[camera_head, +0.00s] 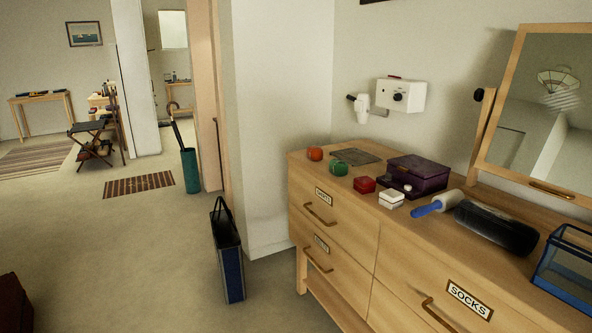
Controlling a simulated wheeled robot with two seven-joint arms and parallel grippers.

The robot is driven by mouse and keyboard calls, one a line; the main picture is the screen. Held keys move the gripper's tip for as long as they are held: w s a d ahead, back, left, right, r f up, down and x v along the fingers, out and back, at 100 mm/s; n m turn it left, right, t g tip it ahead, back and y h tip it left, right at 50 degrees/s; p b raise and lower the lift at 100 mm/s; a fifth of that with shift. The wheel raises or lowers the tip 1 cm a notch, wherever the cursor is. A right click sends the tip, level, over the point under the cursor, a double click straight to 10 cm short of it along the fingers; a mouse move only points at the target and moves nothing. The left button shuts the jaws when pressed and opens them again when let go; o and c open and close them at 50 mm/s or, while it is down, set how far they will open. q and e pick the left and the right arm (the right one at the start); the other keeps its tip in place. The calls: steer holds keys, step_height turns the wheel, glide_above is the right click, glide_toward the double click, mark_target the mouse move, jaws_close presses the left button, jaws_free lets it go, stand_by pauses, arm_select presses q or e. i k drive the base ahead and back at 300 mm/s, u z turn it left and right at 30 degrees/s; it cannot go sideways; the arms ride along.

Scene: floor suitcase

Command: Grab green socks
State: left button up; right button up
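No green socks can be made out for certain. A small green rounded item (338,168) sits on the dresser top, but I cannot tell what it is. The wooden dresser (345,238) stands at the right. Its drawer labelled SOCKS (468,298) is at the lower right and looks shut, with a brass handle (437,314); its inside is hidden. Neither of my grippers is in view.
A dark blue bag (231,268) stands on the floor. Open carpet lies left of it.

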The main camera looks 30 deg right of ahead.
mark_target(338, 168)
steer(key=u, duration=0.2)
steer(key=i, duration=1.85)
steer(key=z, duration=0.9)
steer(key=i, duration=1.15)
steer(key=z, duration=1.25)
